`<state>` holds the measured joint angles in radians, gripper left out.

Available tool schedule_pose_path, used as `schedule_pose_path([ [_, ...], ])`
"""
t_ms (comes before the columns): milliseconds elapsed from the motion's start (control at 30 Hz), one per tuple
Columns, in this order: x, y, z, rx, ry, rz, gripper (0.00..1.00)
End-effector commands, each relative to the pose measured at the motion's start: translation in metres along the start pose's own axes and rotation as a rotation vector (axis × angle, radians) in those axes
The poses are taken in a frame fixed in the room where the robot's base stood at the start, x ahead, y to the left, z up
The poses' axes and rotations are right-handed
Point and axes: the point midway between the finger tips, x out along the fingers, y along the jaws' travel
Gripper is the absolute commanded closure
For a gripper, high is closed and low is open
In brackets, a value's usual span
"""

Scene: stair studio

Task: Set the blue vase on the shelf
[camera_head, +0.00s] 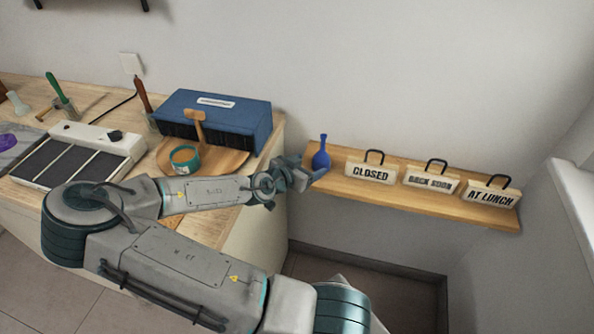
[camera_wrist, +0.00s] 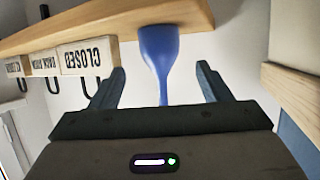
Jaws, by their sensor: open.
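The blue vase (camera_head: 321,159) stands upright on the left end of the wooden shelf (camera_head: 420,199). My gripper (camera_head: 318,170) is at that end of the shelf, close against the vase. In the wrist view, which shows the scene upside down, the vase (camera_wrist: 159,50) has its wide body at the shelf (camera_wrist: 110,24) and its neck pointing toward the palm. My gripper (camera_wrist: 161,70) is open, with one finger on each side of the vase and a visible gap at both. The neck's end is hidden behind the gripper body.
Three signs stand along the shelf to the right: CLOSED (camera_head: 370,173), BACK SOON (camera_head: 430,181) and AT LUNCH (camera_head: 491,195). The workbench (camera_head: 228,185) at left carries a blue box (camera_head: 222,119), a teal tin (camera_head: 185,159) and tools. A white wall is behind.

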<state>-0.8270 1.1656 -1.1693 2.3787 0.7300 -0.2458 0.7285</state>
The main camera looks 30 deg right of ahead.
Motion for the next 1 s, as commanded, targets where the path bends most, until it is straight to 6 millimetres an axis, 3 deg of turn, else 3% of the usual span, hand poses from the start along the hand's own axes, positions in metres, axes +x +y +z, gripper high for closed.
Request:
schedule_pose_path([
  [200, -0.028, -0.001, 0.0, -0.002, 0.002, -0.002, 0.29],
  [400, -0.041, -0.001, 0.0, -0.001, 0.001, -0.001, 0.29],
  [867, -0.044, 0.0, 0.001, 0.0, -0.003, 0.001, 0.29],
  [1000, -0.042, 0.005, 0.012, -0.013, -0.061, 0.019, 0.29],
])
